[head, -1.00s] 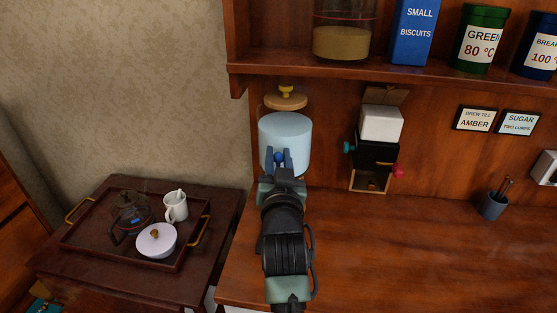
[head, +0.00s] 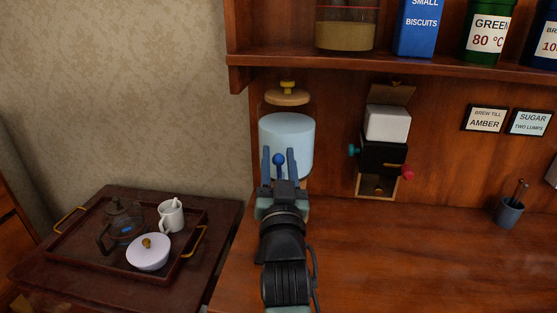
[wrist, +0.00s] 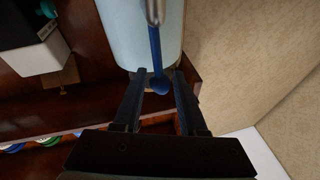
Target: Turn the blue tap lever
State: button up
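The blue tap lever (wrist: 155,45) is a thin rod with a ball end, in front of the pale blue cylindrical tank (head: 287,135). In the wrist view it comes down from a grey metal piece at the top. Its ball also shows in the head view (head: 278,159). My gripper (wrist: 158,76) is open, with one finger on each side of the ball and a visible gap to each. In the head view my gripper (head: 278,154) faces the tank, and its fingers and wrist hide the tank's lower front.
A black and white box device (head: 385,145) with teal and pink knobs is right of the tank. A shelf (head: 400,65) with canisters runs above. A tray (head: 75,248) with teapot, mug and lidded bowl is at left. The counter (head: 410,260) at right is mostly clear.

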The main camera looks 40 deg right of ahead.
jog(key=shift+o, duration=0.9)
jog(key=shift+s+a, duration=0.1)
jog(key=b+v, duration=0.4)
jog(key=v, duration=0.8)
jog(key=shift+s+a, duration=0.2)
jog(key=shift+s, duration=0.1)
dwell(5.5)
